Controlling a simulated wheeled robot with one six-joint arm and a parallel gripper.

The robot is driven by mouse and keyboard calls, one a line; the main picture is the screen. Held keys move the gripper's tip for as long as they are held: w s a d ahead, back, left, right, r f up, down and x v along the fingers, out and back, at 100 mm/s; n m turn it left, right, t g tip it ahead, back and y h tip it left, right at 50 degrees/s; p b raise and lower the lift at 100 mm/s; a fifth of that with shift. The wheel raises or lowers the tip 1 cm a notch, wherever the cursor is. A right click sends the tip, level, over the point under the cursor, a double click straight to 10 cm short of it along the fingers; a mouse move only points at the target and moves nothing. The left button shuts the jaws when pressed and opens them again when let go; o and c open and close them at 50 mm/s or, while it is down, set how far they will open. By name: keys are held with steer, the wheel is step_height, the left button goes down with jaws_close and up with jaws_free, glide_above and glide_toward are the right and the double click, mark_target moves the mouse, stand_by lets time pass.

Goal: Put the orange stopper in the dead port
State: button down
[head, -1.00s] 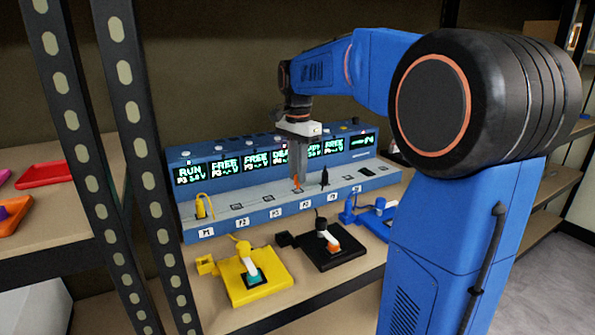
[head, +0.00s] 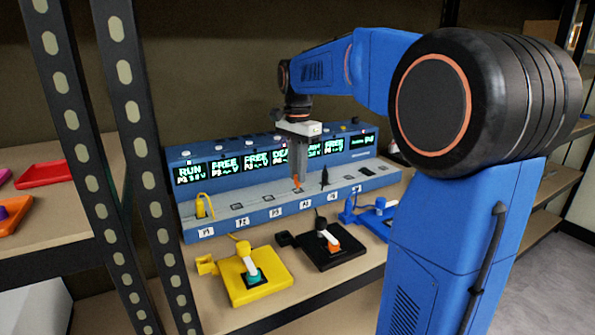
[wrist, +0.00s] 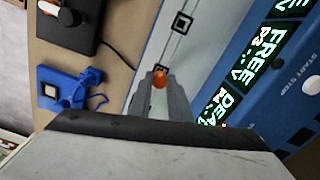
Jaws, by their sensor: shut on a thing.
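The orange stopper (head: 296,184) is between the fingertips of my gripper (head: 299,174), which points down at the sloped front ledge of the blue freeze dryer manifold (head: 235,223). In the wrist view the orange stopper (wrist: 159,81) shows between the two grey fingers of my gripper (wrist: 160,88). A dark square port (wrist: 161,68) lies right at the stopper's tip; I cannot tell whether the stopper is inside it. The stopper is below the fourth screen, which reads DEAD (wrist: 233,97), partly hidden by my gripper in the head view.
A yellow plug (head: 200,206) stands in the first port and a black plug (head: 324,178) stands just right of my gripper. Yellow (head: 262,287), black (head: 345,252) and blue (head: 375,224) pads lie in front. A shelf upright (head: 135,150) stands at left.

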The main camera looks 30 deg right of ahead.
steer(key=shift+f, duration=1.15)
stand_by(0.4)
steer(key=c, duration=1.6)
jaws_free()
steer(key=shift+o, duration=0.2)
step_height(320, 180, up, 17)
steer(key=shift+r, duration=0.2)
steer(key=shift+s, duration=0.1)
